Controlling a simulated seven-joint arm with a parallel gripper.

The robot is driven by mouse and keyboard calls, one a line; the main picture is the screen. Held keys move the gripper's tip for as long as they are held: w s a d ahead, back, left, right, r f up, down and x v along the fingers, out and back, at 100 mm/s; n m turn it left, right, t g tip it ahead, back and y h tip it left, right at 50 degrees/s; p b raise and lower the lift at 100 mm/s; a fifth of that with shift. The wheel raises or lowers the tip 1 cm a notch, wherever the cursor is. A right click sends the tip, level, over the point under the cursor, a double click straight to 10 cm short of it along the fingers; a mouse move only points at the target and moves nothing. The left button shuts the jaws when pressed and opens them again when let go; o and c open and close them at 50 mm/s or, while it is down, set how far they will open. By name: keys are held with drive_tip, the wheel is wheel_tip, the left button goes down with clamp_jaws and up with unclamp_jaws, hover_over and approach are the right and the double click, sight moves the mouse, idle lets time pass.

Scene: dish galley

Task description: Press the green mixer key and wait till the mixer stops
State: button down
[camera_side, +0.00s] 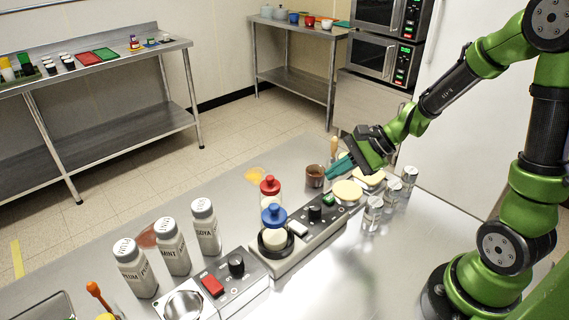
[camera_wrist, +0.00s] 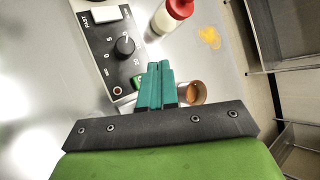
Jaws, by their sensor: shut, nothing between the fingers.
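The mixer (camera_side: 300,250) is a long steel unit with a dark control panel on the counter. Its green key (camera_side: 329,200) is at the panel's far end, past a black knob (camera_side: 315,212) and a white key (camera_side: 298,228). A blue-lidded jar (camera_side: 273,217) stands on its round seat. My gripper (camera_side: 335,168) is shut and empty, its teal fingers above and beyond the green key in the side view. In the wrist view the fingers (camera_wrist: 158,66) partly hide the green key (camera_wrist: 136,82). I cannot tell whether the mixer is running.
A red-lidded jar (camera_side: 270,188) and a brown cup (camera_side: 315,176) stand beside the mixer. Labelled bottles (camera_side: 172,246) and a second unit with a red key (camera_side: 212,285) are nearer.

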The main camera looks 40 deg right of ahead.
sight(333, 199)
drive_tip(key=shift+f, duration=2.2)
drive_tip(key=shift+f, duration=0.15)
drive_tip(key=shift+f, duration=0.25)
drive_tip(key=shift+f, duration=0.45)
idle(0.9)
drive_tip(key=shift+r, duration=0.9)
drive_tip(key=shift+r, duration=0.1)
drive_tip(key=shift+r, duration=2.4)
